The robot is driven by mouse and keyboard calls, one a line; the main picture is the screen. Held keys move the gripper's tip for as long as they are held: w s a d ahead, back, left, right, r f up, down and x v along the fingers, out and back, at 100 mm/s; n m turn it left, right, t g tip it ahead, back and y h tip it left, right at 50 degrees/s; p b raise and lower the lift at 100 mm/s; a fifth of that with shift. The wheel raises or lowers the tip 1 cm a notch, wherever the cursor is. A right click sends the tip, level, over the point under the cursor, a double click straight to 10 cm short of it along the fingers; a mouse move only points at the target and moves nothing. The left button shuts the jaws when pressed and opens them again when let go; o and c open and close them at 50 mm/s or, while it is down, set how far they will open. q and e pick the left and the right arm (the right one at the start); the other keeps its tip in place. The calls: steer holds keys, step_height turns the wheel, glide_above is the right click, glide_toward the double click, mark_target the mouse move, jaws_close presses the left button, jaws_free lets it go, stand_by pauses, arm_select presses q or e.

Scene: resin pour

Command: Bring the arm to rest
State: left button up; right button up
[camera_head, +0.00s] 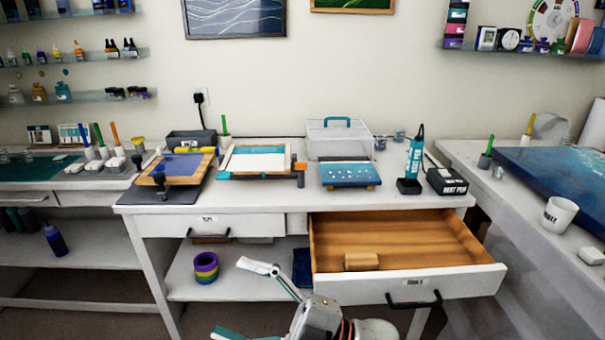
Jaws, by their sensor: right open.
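My right gripper (232,298) is at the bottom middle of the view, in front of the workbench and left of the open drawer (410,290). Its two fingers are spread wide and point left, with nothing between them. The gripper's wrist runs off the bottom edge of the view. My left gripper is not in view.
The drawer is pulled out, with a small wooden block (361,261) inside. The workbench (255,202) carries trays, a clear box (338,140) and a teal pen-like tool (415,155). A ring stack (206,268) sits on the lower shelf. A white cup (558,215) stands right.

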steer(key=w+d+f+m+t+h, duration=0.3)
steer(key=d+f+m+t+h, duration=0.3)
steer(key=d+f+m, duration=0.25)
steer(key=w+d+f+m+t+h, duration=0.3)
steer(key=d+f+m+t+h, duration=0.2)
steer(key=d+f+m+t, duration=0.3)
steer(key=s+d+f+m+g+h, duration=0.3)
steer(key=s+d+f, duration=0.4)
steer(key=f, duration=0.3)
steer(key=s+d+f+m+g+h, duration=0.3)
steer(key=s+d+f+m+h, duration=0.1)
steer(key=s+d+f, duration=0.3)
step_height(320, 180, down, 3)
steer(key=shift+s+d+r+g+h, duration=0.1)
steer(key=shift+s+d+g+h, duration=0.25)
steer(key=shift+s+h, duration=0.2)
steer(key=shift+a, duration=0.1)
